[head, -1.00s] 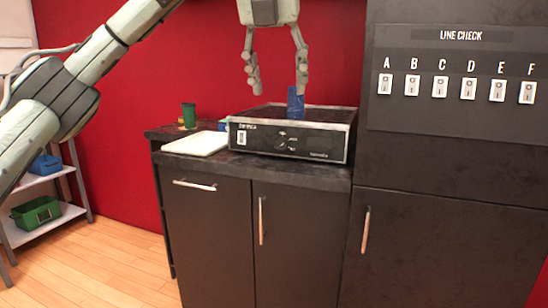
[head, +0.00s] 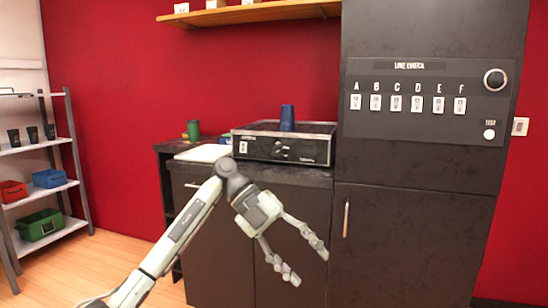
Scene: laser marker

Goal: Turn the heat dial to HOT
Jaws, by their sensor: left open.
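The dial's labels and setting are too small to read. My left gripper (head: 309,266) is open and empty, low in front of the cabinet doors, below and to the right of the dial and apart from it. My right gripper is out of view.
A blue cup (head: 287,118) stands upright on the appliance. A white board (head: 203,153) and green cup (head: 194,130) are to its left. A tall dark cabinet (head: 415,240) with a switch panel (head: 425,100) and round knob (head: 495,79) stands right.

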